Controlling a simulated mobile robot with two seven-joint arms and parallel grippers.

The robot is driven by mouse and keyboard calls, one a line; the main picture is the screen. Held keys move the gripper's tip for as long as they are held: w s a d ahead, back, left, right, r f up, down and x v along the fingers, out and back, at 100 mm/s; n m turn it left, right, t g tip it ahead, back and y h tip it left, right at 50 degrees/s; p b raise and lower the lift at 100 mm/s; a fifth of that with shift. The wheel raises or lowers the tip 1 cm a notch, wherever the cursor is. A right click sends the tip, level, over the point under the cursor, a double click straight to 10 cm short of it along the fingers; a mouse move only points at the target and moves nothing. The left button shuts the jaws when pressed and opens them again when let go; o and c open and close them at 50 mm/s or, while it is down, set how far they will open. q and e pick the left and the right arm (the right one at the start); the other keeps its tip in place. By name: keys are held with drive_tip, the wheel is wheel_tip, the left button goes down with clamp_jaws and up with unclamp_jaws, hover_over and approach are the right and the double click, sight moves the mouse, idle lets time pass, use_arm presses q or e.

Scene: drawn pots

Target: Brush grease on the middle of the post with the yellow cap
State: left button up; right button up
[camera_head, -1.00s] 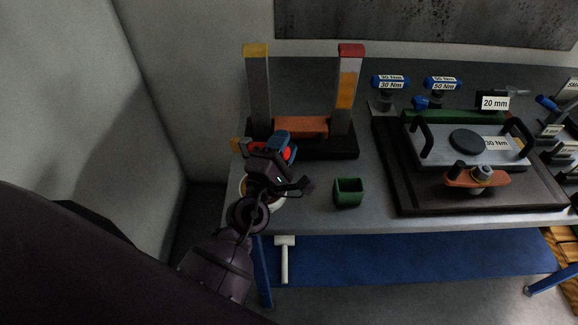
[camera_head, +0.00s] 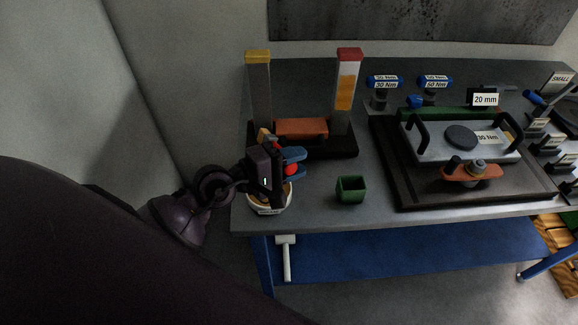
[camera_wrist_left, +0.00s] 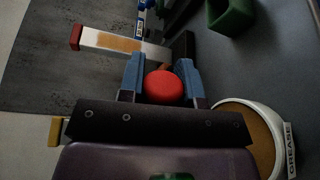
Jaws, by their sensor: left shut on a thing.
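The post with the yellow cap (camera_head: 259,92) stands upright at the left of a dark base; its visible face is plain grey. In the left wrist view its yellow cap (camera_wrist_left: 55,130) shows at the left edge, the rest mostly hidden. My left gripper (camera_head: 298,167) is shut on the brush, whose red round end (camera_wrist_left: 163,87) shows between the blue fingers. A tan part (camera_head: 263,136) sticks up behind the gripper, close before the yellow-capped post; contact cannot be told. The white grease pot (camera_head: 268,209), with brown grease (camera_wrist_left: 250,135), stands below the gripper.
The red-capped post (camera_head: 347,110) has an orange patch on its face. An orange block (camera_head: 301,128) lies between the posts. A green cup (camera_head: 351,190) stands right of the pot. A dark tray (camera_head: 400,190) with a handled plate is farther right.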

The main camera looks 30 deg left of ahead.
use_arm(q)
drive_tip(key=shift+s+m+g+h, duration=0.3)
drive_tip(key=shift+s+m+g, duration=0.3)
drive_tip(key=shift+s+g, duration=0.1)
drive_tip(key=shift+s+f+m+g, duration=0.15)
drive_tip(key=shift+s+m+g, duration=0.15)
drive_tip(key=shift+a, duration=0.1)
drive_tip(key=shift+w+a, duration=0.25)
drive_tip(key=shift+w, duration=0.15)
drive_tip(key=shift+w+a+b, duration=0.3)
drive_tip(key=shift+w+a, duration=0.1)
drive_tip(key=shift+w, duration=0.35)
drive_tip(key=w+a, duration=0.1)
drive_tip(key=w+b, duration=0.1)
drive_tip(key=shift+w+a, duration=0.35)
use_arm(e)
drive_tip(key=shift+s+f, duration=0.15)
drive_tip(key=shift+f, duration=0.65)
drive_tip(key=shift+s+f, duration=0.15)
drive_tip(key=shift+s, duration=0.1)
drive_tip(key=shift+s+d+f, duration=0.1)
drive_tip(key=shift+s, duration=0.15)
